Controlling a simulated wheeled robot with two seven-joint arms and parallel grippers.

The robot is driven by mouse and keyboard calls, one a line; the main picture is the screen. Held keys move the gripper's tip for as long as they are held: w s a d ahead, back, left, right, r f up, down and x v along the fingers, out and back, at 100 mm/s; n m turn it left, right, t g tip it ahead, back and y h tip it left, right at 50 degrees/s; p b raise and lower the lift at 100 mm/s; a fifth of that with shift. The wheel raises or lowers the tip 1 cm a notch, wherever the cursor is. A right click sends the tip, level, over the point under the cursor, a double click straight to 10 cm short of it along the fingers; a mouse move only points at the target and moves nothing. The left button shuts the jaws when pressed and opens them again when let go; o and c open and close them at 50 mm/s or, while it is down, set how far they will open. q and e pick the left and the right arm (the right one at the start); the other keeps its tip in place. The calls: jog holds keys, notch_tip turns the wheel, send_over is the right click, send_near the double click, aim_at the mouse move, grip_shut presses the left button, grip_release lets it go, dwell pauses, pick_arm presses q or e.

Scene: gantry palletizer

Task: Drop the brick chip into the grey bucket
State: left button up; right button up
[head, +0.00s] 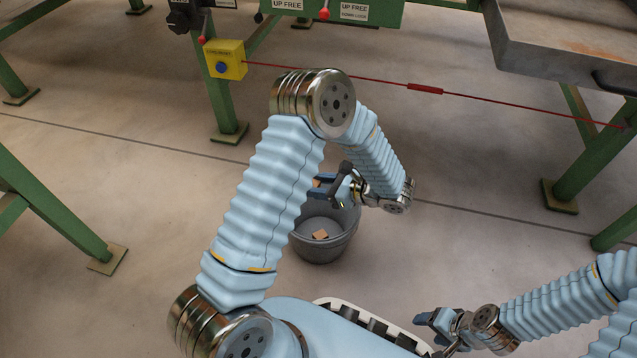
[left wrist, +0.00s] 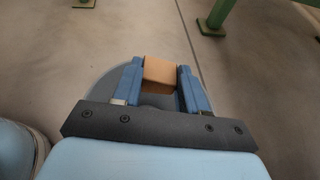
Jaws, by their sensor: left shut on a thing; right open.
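The grey bucket (head: 322,251) stands on the floor in the middle of the head view, with one tan-brown chip (head: 320,235) lying inside. My left gripper (head: 322,185) is above the bucket, shut on a brick chip (left wrist: 160,73). The chip shows clearly between the two blue fingers in the left wrist view, with part of the bucket's grey rim (left wrist: 100,92) behind and below it. The arm and gripper hide part of the bucket's far rim in the head view. My right gripper (head: 425,326) is open and low at the lower right, away from the bucket.
Green steel legs (head: 228,110) stand at the back and sides. A yellow box with a blue button (head: 225,59) anchors a red pull cord (head: 380,82) across the back. A grey metal tray (head: 565,50) is at upper right. The floor around the bucket is clear.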

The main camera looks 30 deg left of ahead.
pick_arm(q)
jog(key=shift+f+b, duration=0.3)
jog(key=shift+f, duration=0.55)
pick_arm(e)
jog(key=shift+f, duration=0.65)
pick_arm(q)
jog(key=o, duration=1.1)
jog(key=shift+o, duration=0.2)
jog(key=shift+d, duration=0.1)
jog(key=p+v, duration=0.2)
jog(key=v, duration=1.1)
jog(key=shift+d, duration=0.3)
pick_arm(e)
notch_tip(320, 180, up, 2)
jog(key=shift+r, duration=0.2)
